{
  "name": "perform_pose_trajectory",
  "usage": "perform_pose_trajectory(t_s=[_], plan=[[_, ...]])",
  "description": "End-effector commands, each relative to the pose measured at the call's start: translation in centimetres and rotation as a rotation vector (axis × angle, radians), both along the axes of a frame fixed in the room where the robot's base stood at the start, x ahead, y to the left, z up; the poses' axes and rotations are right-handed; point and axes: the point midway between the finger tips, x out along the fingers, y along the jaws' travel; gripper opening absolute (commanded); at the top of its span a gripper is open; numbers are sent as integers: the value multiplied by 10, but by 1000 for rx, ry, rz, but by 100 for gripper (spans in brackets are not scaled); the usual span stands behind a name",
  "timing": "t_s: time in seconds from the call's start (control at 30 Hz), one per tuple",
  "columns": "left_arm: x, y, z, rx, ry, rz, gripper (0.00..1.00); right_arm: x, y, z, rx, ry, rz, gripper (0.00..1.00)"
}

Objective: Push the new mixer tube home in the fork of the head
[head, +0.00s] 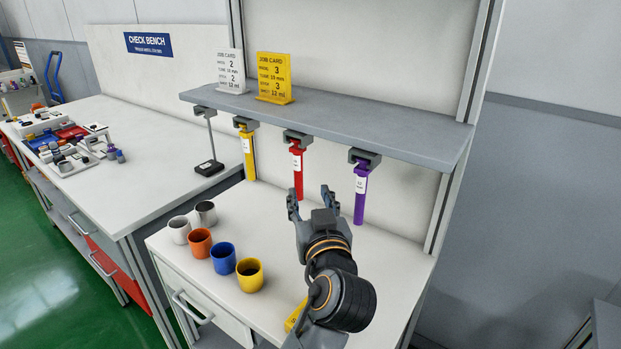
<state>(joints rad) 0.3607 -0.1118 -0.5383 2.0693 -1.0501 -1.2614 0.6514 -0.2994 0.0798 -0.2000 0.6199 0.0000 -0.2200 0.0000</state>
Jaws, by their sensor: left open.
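Three tubes hang from grey clips under a shelf (330,125): a yellow tube (249,160), a red tube (298,178) and a purple tube (361,190), each with a white label. Another clip (203,110) at the left end has no coloured tube in it. My left gripper (311,205) is open and empty. It points up toward the shelf, in front of and between the red and purple tubes in the picture. I cannot tell whether it touches either one. I cannot make out the fork of the head in this view. My right gripper is not in view.
Several cups, including a blue cup (223,258) and a yellow cup (249,275), stand on the white bench left of my arm. A white job card (231,70) and a yellow job card (274,77) stand on the shelf. A yellow object (295,314) is partly hidden by my arm.

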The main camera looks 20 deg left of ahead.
Motion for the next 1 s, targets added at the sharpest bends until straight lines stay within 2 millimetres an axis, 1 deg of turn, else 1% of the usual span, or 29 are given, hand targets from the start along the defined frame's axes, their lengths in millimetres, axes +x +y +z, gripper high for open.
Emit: perform_pose_trajectory(t_s=[0.17,0.5,0.7,0.83,1.0], plan=[[17,8,3,6,-3,2,45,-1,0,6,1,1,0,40],[77,37,2,4,0,3,45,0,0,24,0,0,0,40],[106,50,1,3,0,2,45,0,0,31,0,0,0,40],[118,56,0,2,1,1,45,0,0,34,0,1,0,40],[123,58,-1,1,0,0,45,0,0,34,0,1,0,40]])
